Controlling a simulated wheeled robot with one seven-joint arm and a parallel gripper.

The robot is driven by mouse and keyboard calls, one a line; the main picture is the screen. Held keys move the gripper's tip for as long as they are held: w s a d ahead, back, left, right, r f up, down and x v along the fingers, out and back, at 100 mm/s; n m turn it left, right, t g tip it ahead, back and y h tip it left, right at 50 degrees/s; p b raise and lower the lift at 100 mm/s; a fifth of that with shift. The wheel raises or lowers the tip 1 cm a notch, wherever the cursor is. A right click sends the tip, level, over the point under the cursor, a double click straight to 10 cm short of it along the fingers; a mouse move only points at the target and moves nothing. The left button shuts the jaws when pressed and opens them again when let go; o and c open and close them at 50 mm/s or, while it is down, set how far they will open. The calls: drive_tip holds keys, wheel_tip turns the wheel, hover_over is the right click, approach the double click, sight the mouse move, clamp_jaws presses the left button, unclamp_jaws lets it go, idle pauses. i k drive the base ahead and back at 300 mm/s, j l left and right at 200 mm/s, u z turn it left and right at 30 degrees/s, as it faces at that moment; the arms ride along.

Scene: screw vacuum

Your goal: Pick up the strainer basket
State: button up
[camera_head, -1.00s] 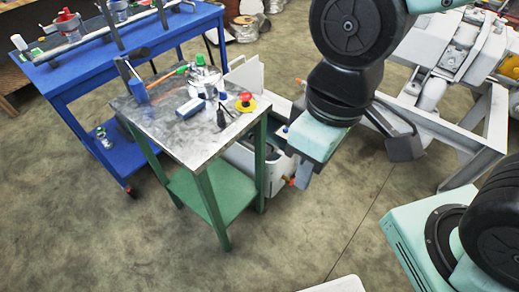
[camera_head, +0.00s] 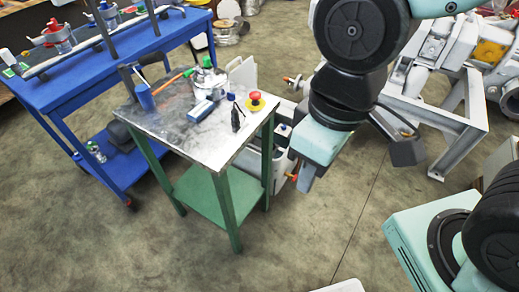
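I cannot make out the strainer basket for certain. A shiny metal vessel with a green knob (camera_head: 208,80) stands at the back of the small metal-topped table (camera_head: 180,125) and may be it or hold it; its inside is hidden. My gripper (camera_head: 306,180) hangs to the right of this table, apart from it and pointing down. Its fingers are small and seen from the side, so their opening is unclear. I see nothing held.
The table also carries a blue cup (camera_head: 145,97), a blue-and-white box (camera_head: 200,112), a dark tool (camera_head: 236,118) and a red button (camera_head: 255,97). A blue workbench (camera_head: 110,57) stands behind left. Grey machinery (camera_head: 445,125) is at right. Front floor is clear.

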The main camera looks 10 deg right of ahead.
sight(255, 144)
drive_tip(key=i+l+u, duration=0.2)
drive_tip(key=l, duration=0.15)
drive_tip(key=i+l+u, duration=0.2)
drive_tip(key=l, duration=0.15)
drive_tip(key=l+u, duration=0.15)
drive_tip(key=l, duration=0.2)
drive_tip(key=i+l+u, duration=0.2)
drive_tip(key=l, duration=0.2)
drive_tip(key=k, duration=0.1)
